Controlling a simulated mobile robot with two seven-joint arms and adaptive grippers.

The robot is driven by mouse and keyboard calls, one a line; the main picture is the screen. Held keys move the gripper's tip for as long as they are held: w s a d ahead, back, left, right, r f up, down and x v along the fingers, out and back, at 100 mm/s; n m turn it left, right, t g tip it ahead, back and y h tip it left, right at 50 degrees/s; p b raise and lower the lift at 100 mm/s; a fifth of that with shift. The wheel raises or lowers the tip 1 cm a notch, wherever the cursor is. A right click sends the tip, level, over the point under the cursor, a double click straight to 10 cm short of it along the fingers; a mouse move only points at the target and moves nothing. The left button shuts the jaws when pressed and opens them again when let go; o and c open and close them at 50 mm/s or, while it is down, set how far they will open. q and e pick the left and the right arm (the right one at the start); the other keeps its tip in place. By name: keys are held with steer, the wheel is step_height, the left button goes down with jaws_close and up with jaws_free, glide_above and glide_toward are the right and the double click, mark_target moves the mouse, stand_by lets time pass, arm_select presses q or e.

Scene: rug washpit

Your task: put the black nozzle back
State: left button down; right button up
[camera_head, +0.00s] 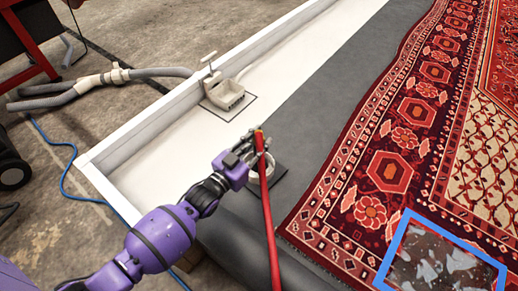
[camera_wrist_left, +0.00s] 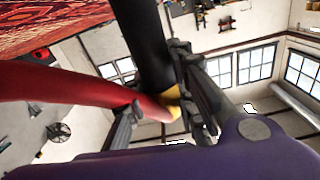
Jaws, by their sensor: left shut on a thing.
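My left gripper (camera_head: 246,148) is shut on the black nozzle. In the left wrist view the black nozzle (camera_wrist_left: 143,40) runs between the fingers (camera_wrist_left: 165,95), with a yellow collar (camera_wrist_left: 172,98) at its end and a red hose (camera_wrist_left: 60,84) bending away from it. In the head view the red hose (camera_head: 268,215) drops from beside the fingers toward the bottom edge, and the black part is mostly hidden. A pale round holder (camera_head: 267,170) on a dark plate sits just below the gripper. I cannot tell whether the nozzle touches it. My right gripper is out of view.
A pale fixture (camera_head: 223,95) with a T-handle stands in the white trough to the left. A patterned red rug (camera_head: 405,110) lies to the right, with a blue frame (camera_head: 445,228) on its near part. Grey hoses (camera_head: 110,80) lie outside the trough wall.

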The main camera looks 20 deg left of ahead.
arm_select(q)
steer(key=shift+w+a+f+b, duration=0.15)
steer(key=shift+f+b, duration=0.4)
steer(key=shift+f, duration=0.5)
steer(key=shift+w+d+f+b, duration=0.15)
steer(key=shift+f+b, duration=0.4)
steer(key=shift+f, duration=0.45)
steer(key=c, duration=1.5)
jaws_free()
steer(key=shift+a, duration=0.1)
steer(key=shift+o, duration=0.2)
steer(key=shift+s+a+r, duration=0.1)
steer(key=shift+s+r, duration=0.1)
steer(key=p+v, duration=0.3)
steer(key=v, duration=0.8)
steer(key=shift+s, duration=0.3)
steer(key=shift+a+f, duration=0.1)
